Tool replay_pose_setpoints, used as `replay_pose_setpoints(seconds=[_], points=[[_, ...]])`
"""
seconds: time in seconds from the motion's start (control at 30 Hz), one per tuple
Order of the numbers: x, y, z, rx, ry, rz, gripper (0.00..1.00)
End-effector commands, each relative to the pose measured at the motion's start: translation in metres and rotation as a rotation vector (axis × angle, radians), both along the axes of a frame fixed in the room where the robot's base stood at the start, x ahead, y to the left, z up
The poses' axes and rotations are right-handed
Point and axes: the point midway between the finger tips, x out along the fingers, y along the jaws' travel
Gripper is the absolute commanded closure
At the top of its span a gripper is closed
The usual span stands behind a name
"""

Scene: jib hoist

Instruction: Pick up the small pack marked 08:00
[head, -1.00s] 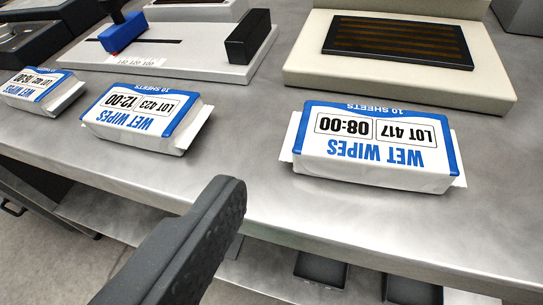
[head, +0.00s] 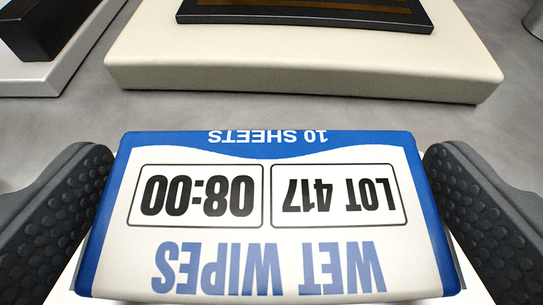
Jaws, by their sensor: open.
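The small wet wipes pack marked 08:00 and LOT 417 (head: 266,225) fills the lower middle of the head view. It is white with blue edges, and its print appears upside down. My gripper (head: 270,210) is open, with one dark textured finger at the left of the pack and one at the right. The fingers straddle the pack close to its sides; whether they touch it I cannot tell. The pack's near end is cut off by the bottom of the picture.
A cream block with a dark slatted top (head: 300,55) stands on the metal table (head: 75,130) just beyond the pack. A white base with a black block (head: 45,75) is at the upper left. A grey object (head: 535,20) shows at the upper right edge.

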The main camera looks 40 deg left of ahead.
Motion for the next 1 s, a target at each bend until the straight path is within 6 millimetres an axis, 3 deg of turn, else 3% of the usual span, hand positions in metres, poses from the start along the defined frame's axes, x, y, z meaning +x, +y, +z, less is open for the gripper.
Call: replay_pose_setpoints(seconds=[0.2,0.47,0.6,1.0], points=[[0.016,0.011,-0.006,0.0,-0.004,0.0,0.0],[0.018,0.012,-0.008,0.0,-0.003,-0.001,0.0],[0.018,0.012,-0.008,0.0,-0.003,-0.001,0.28],[0.018,0.011,-0.004,0.0,-0.003,-0.002,0.28]])
